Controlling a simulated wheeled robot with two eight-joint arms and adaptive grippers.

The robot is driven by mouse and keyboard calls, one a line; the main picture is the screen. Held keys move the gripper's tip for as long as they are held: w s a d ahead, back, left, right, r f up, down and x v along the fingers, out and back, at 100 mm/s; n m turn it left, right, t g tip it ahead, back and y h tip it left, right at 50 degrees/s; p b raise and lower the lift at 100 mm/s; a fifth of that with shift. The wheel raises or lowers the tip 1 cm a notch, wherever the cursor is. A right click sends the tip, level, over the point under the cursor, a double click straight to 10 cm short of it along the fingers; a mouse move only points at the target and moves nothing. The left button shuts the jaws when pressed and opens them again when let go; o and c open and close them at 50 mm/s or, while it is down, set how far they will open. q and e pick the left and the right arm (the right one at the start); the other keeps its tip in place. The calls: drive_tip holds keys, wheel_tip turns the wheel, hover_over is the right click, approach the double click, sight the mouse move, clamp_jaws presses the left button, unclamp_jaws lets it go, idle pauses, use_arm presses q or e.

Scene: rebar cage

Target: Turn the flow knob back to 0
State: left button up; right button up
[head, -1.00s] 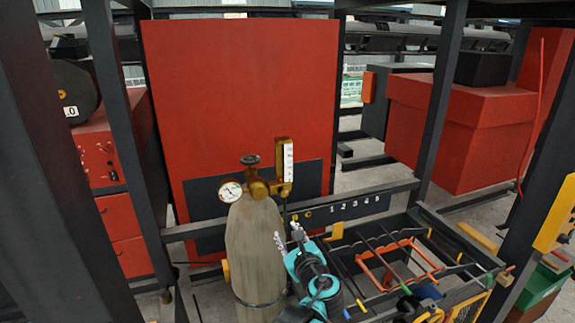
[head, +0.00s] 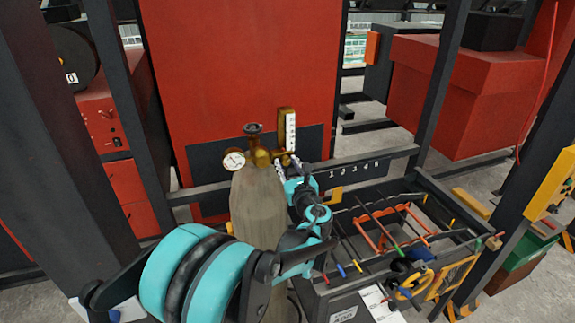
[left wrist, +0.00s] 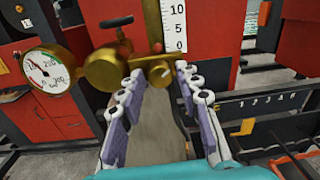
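The brass flow regulator (left wrist: 108,70) sits on top of a grey gas cylinder (head: 257,205). A small round brass knob (left wrist: 160,73) is below the scale's foot. My left gripper (left wrist: 161,78) is open, its two fingers on either side of the knob. I cannot tell whether they touch it. In the head view the left gripper (head: 288,166) reaches the scale's foot from below, hiding the knob. My right gripper is not in view.
A round pressure gauge (left wrist: 46,72) and a dark valve handwheel (head: 253,128) are left of the scale. A red panel (head: 240,70) stands behind. A dark tool rack (head: 440,275) with rods and coloured tools is at right. Dark posts flank the cylinder.

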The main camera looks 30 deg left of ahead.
use_arm(q)
clamp_jaws()
drive_tip(key=shift+n, duration=0.3)
